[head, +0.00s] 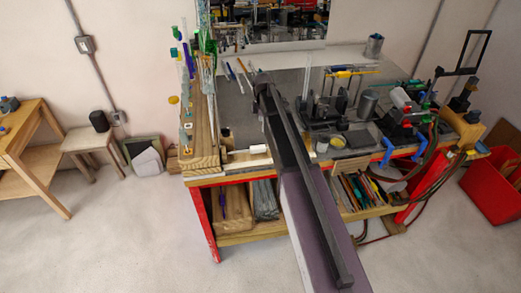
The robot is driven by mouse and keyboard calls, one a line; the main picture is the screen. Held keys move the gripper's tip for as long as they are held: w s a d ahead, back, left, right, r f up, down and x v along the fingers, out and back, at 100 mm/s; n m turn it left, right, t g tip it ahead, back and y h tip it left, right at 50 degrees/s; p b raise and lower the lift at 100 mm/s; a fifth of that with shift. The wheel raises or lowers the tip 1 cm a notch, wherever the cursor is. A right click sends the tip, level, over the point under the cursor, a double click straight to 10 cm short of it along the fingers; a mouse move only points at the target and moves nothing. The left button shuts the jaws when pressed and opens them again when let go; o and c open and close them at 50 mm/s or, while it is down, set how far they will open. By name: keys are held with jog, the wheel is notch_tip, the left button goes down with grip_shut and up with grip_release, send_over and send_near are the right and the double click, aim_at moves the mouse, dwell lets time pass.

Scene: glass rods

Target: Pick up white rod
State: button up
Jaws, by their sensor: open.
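My arm reaches from the bottom of the head view over the workbench (285,65). My gripper (258,82) is at its far end, small and dark, above the back left of the bench top. It is open, and I see nothing held in it. Several thin rods (229,71) lie on the bench just left of it. They are too small for me to tell which is the white rod. The gripper and arm hide part of the bench top behind and below them.
A wooden rack (200,135) with coloured glass pieces stands along the bench's left side. Burners and tools (330,110) crowd the right half, with blue clamps (388,150) at the front edge. A metal can (374,45) stands at the back right. A red bin (490,185) is on the floor.

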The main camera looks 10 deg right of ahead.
aim_at(262, 147)
jog(key=shift+a+f, duration=0.1)
notch_tip(262, 147, down, 8)
jog(key=b, duration=0.8)
jog(key=shift+f+b, duration=0.25)
jog(key=shift+b, duration=0.05)
dwell(0.4)
jog(key=shift+f+b, duration=2.6)
grip_shut()
